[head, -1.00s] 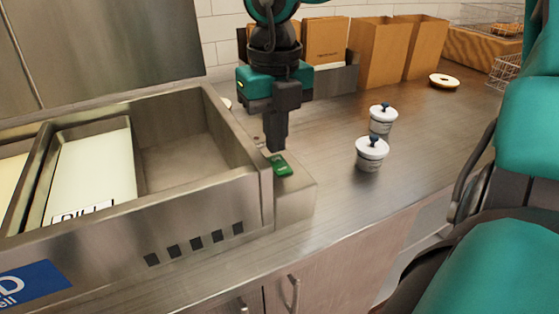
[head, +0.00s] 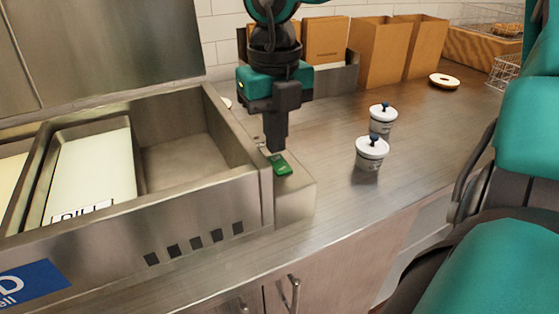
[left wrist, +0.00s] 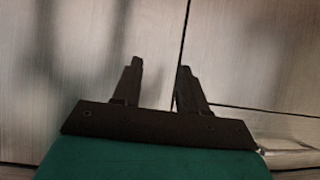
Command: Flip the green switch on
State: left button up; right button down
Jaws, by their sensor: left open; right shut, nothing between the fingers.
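My right gripper (head: 275,149) points straight down, shut and empty. Its fingertips are at the back edge of the switch. I cannot tell whether they touch it, and they hide part of its back end. My left gripper (left wrist: 157,80) shows in the left wrist view, open and empty, in front of plain cabinet panels.
Two white lidded cups (head: 371,153) stand on the counter to the right. Brown paper bags (head: 382,52) and a bagel (head: 444,80) are at the back. A tray (head: 92,170) sits in the unit at left. The counter between ledge and cups is clear.

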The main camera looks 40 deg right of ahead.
aim_at(276, 158)
jog(key=shift+f+b, duration=0.95)
jog(key=shift+b, duration=0.05)
dwell(0.3)
jog(key=shift+r, duration=0.15)
jog(key=shift+r+p, duration=2.05)
jog(key=shift+r, duration=1.4)
jog(key=shift+f, duration=0.1)
